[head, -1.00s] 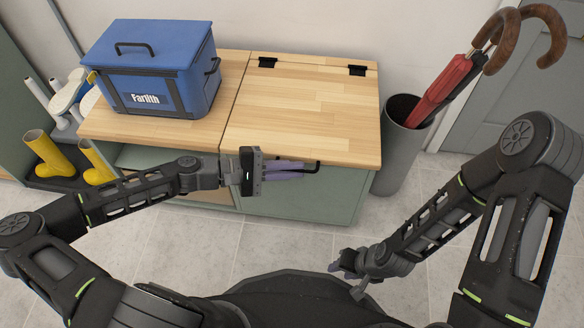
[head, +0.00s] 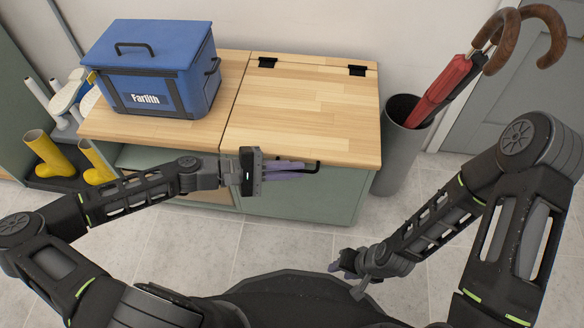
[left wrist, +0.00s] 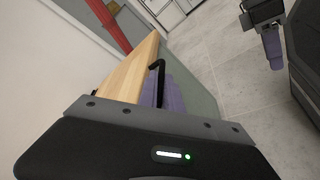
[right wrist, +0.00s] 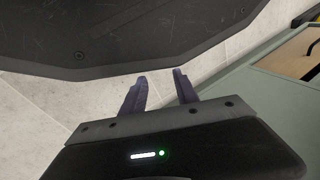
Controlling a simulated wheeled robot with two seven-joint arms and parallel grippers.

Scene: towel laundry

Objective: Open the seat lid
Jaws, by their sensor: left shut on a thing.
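The seat lid (head: 305,105) is a light wooden panel lying flat and closed on the right half of the green bench. Two black hinges (head: 267,62) sit along its back edge. A black handle (head: 314,167) is at its front edge; it also shows in the left wrist view (left wrist: 159,70). My left gripper (head: 302,170) is at the front edge, its purple fingers shut on the handle. The fingers hide part of the handle. My right gripper (head: 340,268) is low in front of the bench, away from the lid. In the right wrist view its fingers (right wrist: 160,92) are apart and empty.
A blue cooler box (head: 155,70) stands on the bench's left half, beside the lid. A grey bin (head: 402,150) with a red umbrella (head: 445,90) stands close to the bench's right side. Yellow boots (head: 50,155) are at the left. The wall is behind the bench.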

